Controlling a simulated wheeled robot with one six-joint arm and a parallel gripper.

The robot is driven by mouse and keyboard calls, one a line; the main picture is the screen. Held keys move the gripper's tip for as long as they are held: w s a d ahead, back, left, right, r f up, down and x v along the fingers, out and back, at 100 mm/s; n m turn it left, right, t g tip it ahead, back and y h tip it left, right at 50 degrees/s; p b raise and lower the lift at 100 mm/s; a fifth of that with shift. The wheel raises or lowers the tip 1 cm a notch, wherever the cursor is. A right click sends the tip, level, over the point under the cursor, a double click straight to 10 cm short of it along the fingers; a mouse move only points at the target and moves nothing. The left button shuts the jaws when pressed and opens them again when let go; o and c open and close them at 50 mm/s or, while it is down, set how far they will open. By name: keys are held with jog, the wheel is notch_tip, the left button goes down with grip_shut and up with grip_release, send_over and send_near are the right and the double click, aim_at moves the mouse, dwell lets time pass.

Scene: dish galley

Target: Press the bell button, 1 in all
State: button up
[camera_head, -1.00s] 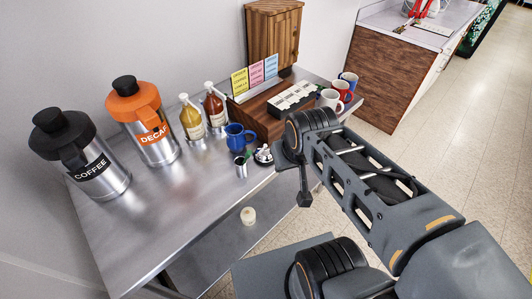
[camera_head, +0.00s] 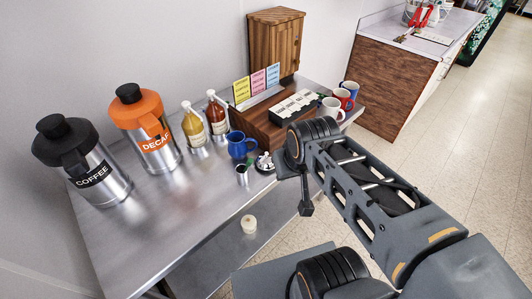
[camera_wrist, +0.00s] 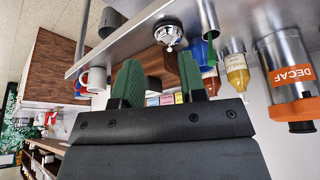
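The bell (camera_head: 265,163) is a small silver dome on a dark base. It sits near the front edge of the steel counter, just right of the small metal cup, and my arm is close beside it. In the upside-down wrist view the bell (camera_wrist: 168,34) shows its dome and a small button, beyond the fingertips and apart from them. My gripper (camera_wrist: 158,62) has two green-padded fingers spread apart with nothing between them.
A blue pitcher (camera_head: 239,146) and a metal cup (camera_head: 242,174) stand close to the bell. Syrup bottles (camera_head: 194,128), the decaf urn (camera_head: 147,132) and the coffee urn (camera_head: 82,163) stand farther left. Mugs (camera_head: 332,108) stand at the right end. The counter's front left (camera_head: 165,225) is mostly clear.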

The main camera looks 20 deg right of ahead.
grip_shut()
dwell(1.5)
